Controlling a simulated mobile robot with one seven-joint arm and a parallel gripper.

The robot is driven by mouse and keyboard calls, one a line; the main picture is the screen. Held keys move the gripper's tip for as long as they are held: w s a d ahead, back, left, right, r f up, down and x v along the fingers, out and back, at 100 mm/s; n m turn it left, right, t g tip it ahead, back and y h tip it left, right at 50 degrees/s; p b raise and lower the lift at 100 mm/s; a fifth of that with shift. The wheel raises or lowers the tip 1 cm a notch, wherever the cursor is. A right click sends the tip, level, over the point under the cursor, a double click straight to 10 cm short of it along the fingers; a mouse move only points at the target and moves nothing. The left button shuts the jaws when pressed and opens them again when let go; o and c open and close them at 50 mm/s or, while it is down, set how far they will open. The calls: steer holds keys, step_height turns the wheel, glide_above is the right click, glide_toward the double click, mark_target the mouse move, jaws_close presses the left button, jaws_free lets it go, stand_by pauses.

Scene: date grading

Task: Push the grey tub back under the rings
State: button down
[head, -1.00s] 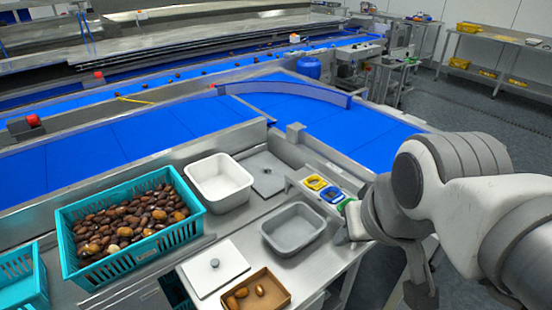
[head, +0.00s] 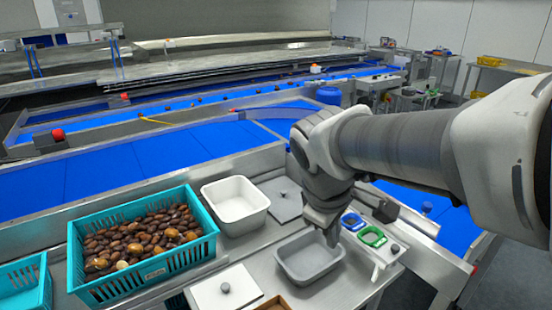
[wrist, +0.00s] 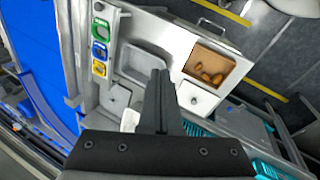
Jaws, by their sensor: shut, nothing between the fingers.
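The grey tub (head: 290,276) is empty and upright on the steel bench, left of the rings. It also shows in the wrist view (wrist: 136,66), partly hidden by my fingers. The blue ring (head: 352,220) and green ring (head: 372,236) sit on a raised bracket at the bench's right edge. The yellow ring (wrist: 98,69) shows in the wrist view; my arm hides it in the head view. My gripper (head: 332,240) is shut and empty, pointing down at the tub's right side, between tub and rings. I cannot tell whether it touches the tub.
A teal crate of dates (head: 140,272) stands at left, with a white tub (head: 236,222) behind the grey one. A white lidded plate (head: 205,292) and a brown tray (wrist: 228,64) lie in front. A grey plate (head: 285,208) lies behind. Blue conveyors run beyond.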

steer(key=w+a+f+n+h+b, duration=0.1)
steer(key=w+a+f+n+b, duration=0.1)
steer(key=w+a+f+n, duration=0.35)
steer(key=w+a+f+n+h+b, duration=0.1)
steer(key=w+a+f+n+b, duration=0.15)
steer(key=a+f+n, duration=0.5)
steer(key=w+a+f+n+h+b, duration=0.15)
steer(key=w+a+f, duration=0.3)
steer(key=f, duration=0.45)
steer(key=shift+n+y, duration=0.25)
steer(key=shift+n, duration=0.1)
steer(key=b+x, duration=0.3)
steer(key=x, duration=0.7)
steer(key=shift+d+f, duration=0.2)
steer(key=shift+d, duration=0.1)
steer(key=w+d, duration=0.2)
steer(key=shift+d+r, duration=0.15)
steer(key=shift+d, duration=0.2)
steer(key=shift+w+d, duration=0.15)
steer(key=shift+d, duration=0.1)
